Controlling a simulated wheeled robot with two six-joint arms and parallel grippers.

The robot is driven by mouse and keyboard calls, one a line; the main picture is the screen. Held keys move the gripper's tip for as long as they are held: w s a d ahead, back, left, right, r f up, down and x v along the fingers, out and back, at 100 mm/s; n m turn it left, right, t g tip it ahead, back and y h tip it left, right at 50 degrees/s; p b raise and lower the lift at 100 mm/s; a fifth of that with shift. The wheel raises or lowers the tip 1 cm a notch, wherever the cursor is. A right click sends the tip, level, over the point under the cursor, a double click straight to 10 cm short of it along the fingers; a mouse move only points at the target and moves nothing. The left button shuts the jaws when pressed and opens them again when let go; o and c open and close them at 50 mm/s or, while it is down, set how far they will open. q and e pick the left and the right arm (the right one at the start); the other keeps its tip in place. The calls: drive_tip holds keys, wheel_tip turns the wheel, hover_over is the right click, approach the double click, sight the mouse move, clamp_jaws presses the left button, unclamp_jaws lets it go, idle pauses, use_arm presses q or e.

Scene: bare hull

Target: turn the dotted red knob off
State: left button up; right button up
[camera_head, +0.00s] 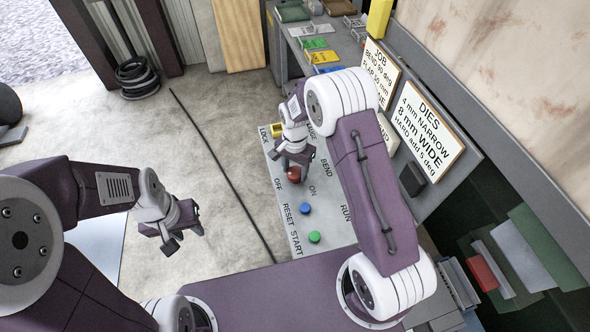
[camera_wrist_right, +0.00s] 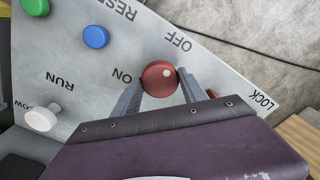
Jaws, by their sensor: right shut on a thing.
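The red knob (camera_head: 294,174) sits on the sloping grey control panel (camera_head: 284,222), between the printed words OFF and ON. In the right wrist view the red knob (camera_wrist_right: 159,80) shows a white dot at its upper right, on the side away from the word ON. My right gripper (camera_wrist_right: 158,88) has one finger on each side of the knob and is shut on it. In the head view my right gripper (camera_head: 294,163) reaches down over the panel. My left gripper (camera_head: 184,236) hangs over the floor, open and empty, left of the panel.
A blue button (camera_head: 305,209) and a green button (camera_head: 314,237) sit near the knob. A yellow part (camera_head: 277,130) is by LOCK. A white knob (camera_wrist_right: 42,118) is by RUN. Sign boards (camera_head: 426,124) stand behind my right arm.

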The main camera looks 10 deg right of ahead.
sight(296, 172)
idle(0.3)
drive_tip(key=o, duration=1.4)
drive_tip(key=shift+c, duration=0.2)
wheel_tip(296, 172, up, 9)
drive_tip(key=b, duration=0.1)
drive_tip(key=shift+b, duration=0.3)
